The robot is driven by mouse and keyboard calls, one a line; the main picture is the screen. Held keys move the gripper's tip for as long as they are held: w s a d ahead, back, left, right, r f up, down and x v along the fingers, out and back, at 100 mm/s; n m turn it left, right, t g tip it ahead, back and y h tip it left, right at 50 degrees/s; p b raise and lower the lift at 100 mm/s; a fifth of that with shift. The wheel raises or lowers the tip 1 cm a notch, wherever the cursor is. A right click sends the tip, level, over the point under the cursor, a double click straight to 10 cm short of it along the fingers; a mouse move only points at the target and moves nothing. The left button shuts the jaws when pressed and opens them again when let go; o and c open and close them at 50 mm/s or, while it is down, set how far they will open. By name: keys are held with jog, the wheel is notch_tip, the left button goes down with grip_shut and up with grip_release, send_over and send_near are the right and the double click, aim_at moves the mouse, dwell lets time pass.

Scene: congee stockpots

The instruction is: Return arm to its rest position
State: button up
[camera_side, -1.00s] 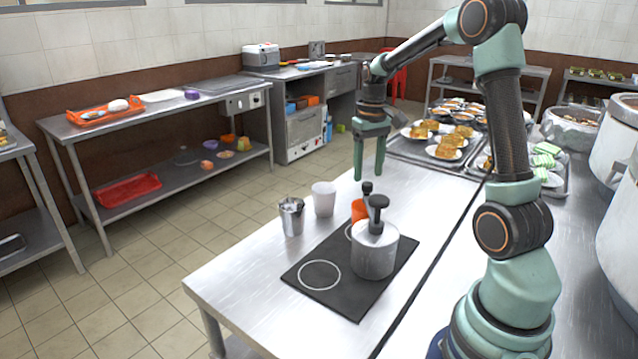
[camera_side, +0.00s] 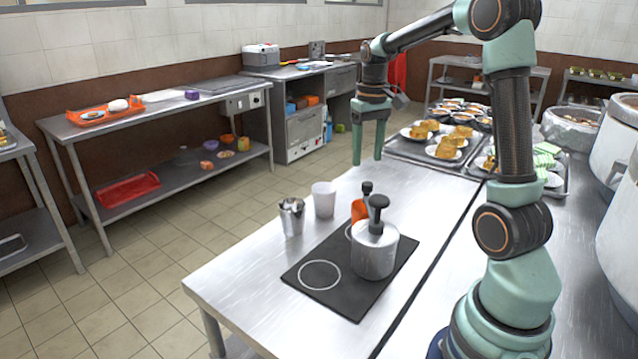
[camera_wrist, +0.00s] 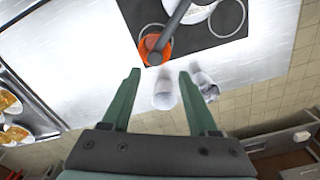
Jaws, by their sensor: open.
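My gripper (camera_side: 368,158) is open and empty, with its green fingers pointing down above the far part of the steel table (camera_side: 240,284). It touches nothing. In the wrist view my gripper (camera_wrist: 160,72) shows two spread fingers with nothing held between them. The arm is raised and bent over the table's right side.
A black mat (camera_side: 335,305) with white rings holds a steel pump pot (camera_side: 374,255) and an orange container (camera_side: 358,210), partly hidden. A white cup (camera_side: 324,200) and a metal cup (camera_side: 291,216) stand beside it. Trays of plated food (camera_side: 445,150) lie beyond. Large pots stand at right.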

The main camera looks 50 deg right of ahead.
jog(key=s+a+r+n+t, duration=0.1)
jog(key=s+a+n+t, duration=0.1)
jog(key=a, duration=0.9)
jog(key=s+a+r+n+t, duration=0.2)
jog(key=s+a, duration=0.3)
jog(key=a, duration=0.6)
jog(key=shift+r+n+t, duration=0.15)
jog(key=shift+n+t, duration=0.25)
jog(key=shift+t, duration=0.3)
